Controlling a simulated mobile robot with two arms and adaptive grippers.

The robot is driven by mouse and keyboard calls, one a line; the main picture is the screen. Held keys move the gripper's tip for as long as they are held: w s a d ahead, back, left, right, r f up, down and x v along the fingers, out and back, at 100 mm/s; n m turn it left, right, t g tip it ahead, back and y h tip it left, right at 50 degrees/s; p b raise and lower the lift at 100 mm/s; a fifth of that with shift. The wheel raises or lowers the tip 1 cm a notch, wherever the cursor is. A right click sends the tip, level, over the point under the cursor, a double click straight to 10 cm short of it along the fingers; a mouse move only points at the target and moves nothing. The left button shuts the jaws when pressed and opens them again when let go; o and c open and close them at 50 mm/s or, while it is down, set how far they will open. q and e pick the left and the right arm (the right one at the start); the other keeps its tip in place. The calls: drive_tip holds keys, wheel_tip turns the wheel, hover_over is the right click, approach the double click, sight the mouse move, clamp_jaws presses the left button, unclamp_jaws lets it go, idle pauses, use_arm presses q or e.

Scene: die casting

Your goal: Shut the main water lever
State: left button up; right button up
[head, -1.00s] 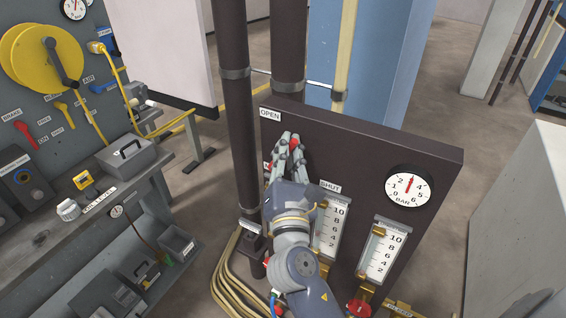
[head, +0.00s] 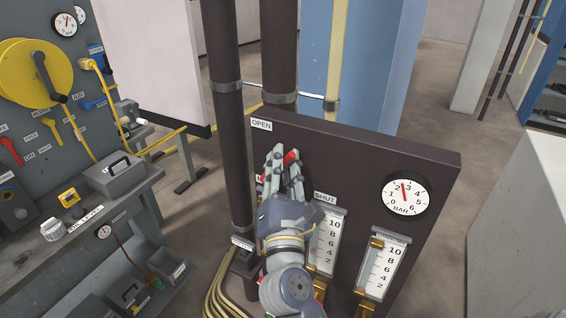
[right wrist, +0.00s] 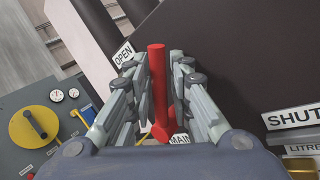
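The red main water lever (right wrist: 158,85) stands between the fingers of my right gripper (right wrist: 160,90) in the right wrist view, its foot beside a MAIN label (right wrist: 180,139). In the head view my right gripper (head: 281,165) is in front of the dark panel, between the OPEN label (head: 261,125) and the SHUT label (head: 325,198). Only the lever's red tip (head: 291,157) shows clearly there; fingers and wrist hide most of it. The pressure gauge (head: 405,194) reads a little under 3 bar. My left gripper is out of view.
Two litre gauges (head: 325,243) (head: 382,265) with brass fittings stand right of my wrist. Dark vertical pipes (head: 226,130) rise behind and left of the gripper. A workbench (head: 100,225) with a grey box is at left. A pale block (head: 525,230) stands at right.

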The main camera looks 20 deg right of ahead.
drive_tip(key=v, duration=1.2)
